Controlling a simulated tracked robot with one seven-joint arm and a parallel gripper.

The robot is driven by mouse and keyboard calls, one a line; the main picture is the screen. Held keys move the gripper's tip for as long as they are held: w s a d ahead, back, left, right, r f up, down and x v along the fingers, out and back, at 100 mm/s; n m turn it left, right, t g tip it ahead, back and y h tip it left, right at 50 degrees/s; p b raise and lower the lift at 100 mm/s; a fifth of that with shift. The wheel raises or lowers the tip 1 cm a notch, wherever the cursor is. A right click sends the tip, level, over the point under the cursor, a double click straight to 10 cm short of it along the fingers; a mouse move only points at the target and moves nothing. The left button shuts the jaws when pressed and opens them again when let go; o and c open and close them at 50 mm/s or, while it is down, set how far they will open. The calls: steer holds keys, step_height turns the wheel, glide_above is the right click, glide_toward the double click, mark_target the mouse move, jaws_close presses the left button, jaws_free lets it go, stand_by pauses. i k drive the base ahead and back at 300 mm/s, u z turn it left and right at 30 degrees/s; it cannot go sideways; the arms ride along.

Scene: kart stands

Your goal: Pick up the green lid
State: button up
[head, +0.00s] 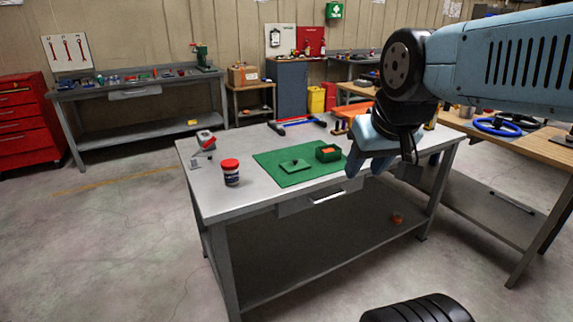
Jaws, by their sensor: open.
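The green lid (294,165) lies flat on a green mat (272,158) on the grey worktable (216,207). It is square with a small dark knob on top. A green box (327,152) with something orange in it stands on the mat just right of the lid. My gripper (366,168) hangs at the right side of the table, right of the box and the lid and apart from the lid. It points down, its blue fingers are open, and I see nothing between them. My arm hides the table's back right part.
A jar with a red lid (231,172) stands left of the mat. A red and grey item (205,140) sits at the table's left back. Red and blue bars (296,122) lie along the back edge. A wooden bench (545,150) stands at right. Floor at left is clear.

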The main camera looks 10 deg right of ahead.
mark_target(295, 166)
steer(key=u, duration=0.05)
steer(key=i, duration=0.95)
steer(key=z, duration=0.1)
